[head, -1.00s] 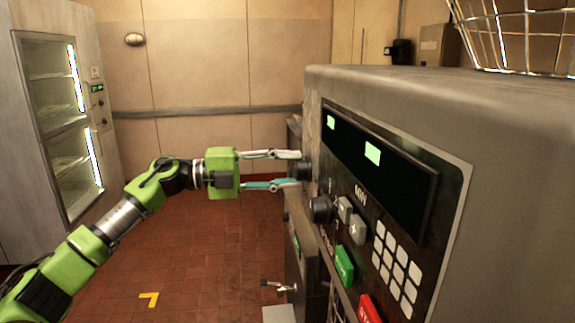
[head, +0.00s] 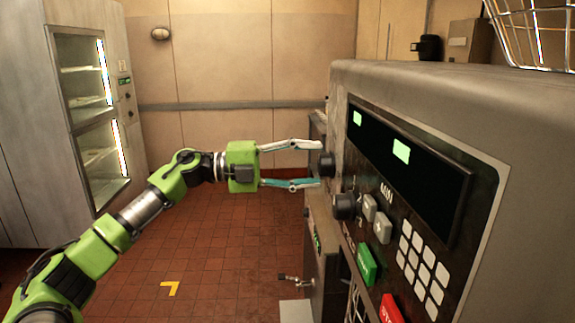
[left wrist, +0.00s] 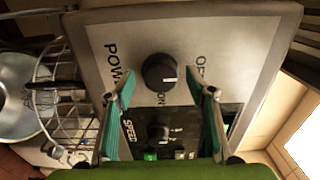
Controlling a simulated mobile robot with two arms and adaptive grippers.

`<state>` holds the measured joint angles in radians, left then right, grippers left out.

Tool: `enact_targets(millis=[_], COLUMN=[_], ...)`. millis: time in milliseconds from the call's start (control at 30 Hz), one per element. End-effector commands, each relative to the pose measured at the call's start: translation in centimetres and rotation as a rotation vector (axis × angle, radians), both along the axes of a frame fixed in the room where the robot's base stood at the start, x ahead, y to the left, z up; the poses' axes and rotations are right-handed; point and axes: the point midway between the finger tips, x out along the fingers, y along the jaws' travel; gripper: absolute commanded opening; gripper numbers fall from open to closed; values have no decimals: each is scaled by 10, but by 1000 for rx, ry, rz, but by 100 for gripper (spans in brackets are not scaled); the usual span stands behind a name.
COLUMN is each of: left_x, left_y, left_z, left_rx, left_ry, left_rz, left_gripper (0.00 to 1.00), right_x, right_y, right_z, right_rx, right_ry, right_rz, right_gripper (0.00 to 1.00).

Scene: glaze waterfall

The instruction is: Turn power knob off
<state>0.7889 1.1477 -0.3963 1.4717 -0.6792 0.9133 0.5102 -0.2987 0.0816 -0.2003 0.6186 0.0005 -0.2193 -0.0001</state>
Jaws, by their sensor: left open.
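The black power knob (left wrist: 160,72) sits on the machine's grey end panel between the printed words POWER, OFF and ON in the left wrist view. It also shows in the head view (head: 327,164), sticking out at the panel's left end. My left gripper (head: 319,165) is open, with one finger above the knob and one below, at its level. In the left wrist view its two fingers (left wrist: 160,92) stand on either side of the knob, apart from it. Whether a fingertip touches it I cannot tell. My right gripper is out of view.
A wire basket (head: 535,30) stands on top of the machine. A glass-door cabinet (head: 92,120) is at left; the tiled floor between is clear.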

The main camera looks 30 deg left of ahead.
Motion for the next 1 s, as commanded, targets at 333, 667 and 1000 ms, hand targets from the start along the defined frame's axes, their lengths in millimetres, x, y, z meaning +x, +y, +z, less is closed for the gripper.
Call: enact_targets(millis=[333,667,1000], left_x=[-42,-65,-68], left_y=[59,88,90], left_z=[-3,-1,0], left_rx=[4,1,0], left_ry=[7,2,0], left_rz=[6,3,1], left_gripper=[50,50,50], right_x=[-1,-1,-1], right_y=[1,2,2], right_z=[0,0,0], right_rx=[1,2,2], right_ry=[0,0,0], right_rz=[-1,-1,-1], right_gripper=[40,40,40])
